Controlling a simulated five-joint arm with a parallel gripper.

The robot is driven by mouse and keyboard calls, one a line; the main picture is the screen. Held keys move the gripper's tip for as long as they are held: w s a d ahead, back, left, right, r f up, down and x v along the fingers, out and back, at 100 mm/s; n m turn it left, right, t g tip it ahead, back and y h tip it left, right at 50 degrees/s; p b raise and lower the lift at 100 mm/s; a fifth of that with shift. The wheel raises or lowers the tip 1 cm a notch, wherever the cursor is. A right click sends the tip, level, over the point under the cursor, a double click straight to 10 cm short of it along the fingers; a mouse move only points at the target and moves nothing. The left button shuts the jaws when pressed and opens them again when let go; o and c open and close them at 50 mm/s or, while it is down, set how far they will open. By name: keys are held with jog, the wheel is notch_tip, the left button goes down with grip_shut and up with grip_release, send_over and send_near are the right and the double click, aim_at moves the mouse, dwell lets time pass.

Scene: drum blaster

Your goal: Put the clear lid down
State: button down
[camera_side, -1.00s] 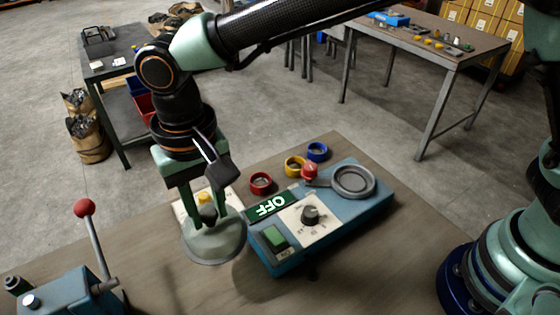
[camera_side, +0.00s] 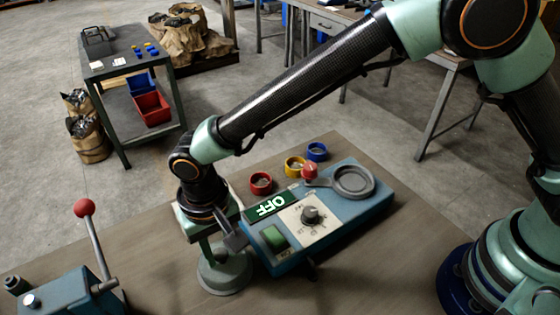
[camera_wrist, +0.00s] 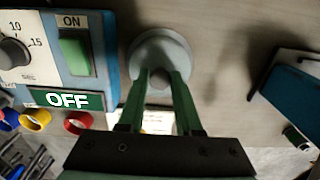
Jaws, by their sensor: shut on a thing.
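The clear lid (camera_side: 222,277) is a pale, see-through dome with a round rim, at the table's front, left of the blue control box. My gripper (camera_side: 221,256) points down over it. In the wrist view my gripper (camera_wrist: 160,78) has both green fingers closed on the knob at the middle of the lid (camera_wrist: 161,45). The lid looks level and very low over the wooden table (camera_side: 330,270); I cannot tell whether its rim touches the wood.
The blue control box (camera_side: 345,215) with its lit OFF sign (camera_side: 270,206) stands close on the right. Red (camera_side: 261,183), yellow (camera_side: 295,166) and blue (camera_side: 317,152) rings lie behind it. A red-knobbed lever box (camera_side: 75,292) stands left. Between it and the lid is bare wood.

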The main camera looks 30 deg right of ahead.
aim_at(221, 254)
jog(key=shift+f, duration=0.1)
jog(key=c, duration=0.6)
grip_release()
notch_tip(221, 254, up, 12)
jog(key=w+d+r, duration=0.3)
jog(key=d+r, duration=0.2)
jog(key=d, duration=0.2)
jog(key=w+d+r+t+y, duration=0.15)
jog(key=d+r, duration=0.25)
jog(key=d, duration=0.8)
jog(key=s+d+t, duration=0.2)
jog(key=s+d, duration=0.1)
jog(key=d, duration=0.5)
jog(key=s+d+t+h, duration=0.1)
jog(key=s+d, duration=0.3)
jog(key=d, duration=0.5)
jog(key=shift+s+d+f+t, duration=0.2)
jog(key=shift+d+t, duration=0.1)
jog(key=shift+t, duration=0.25)
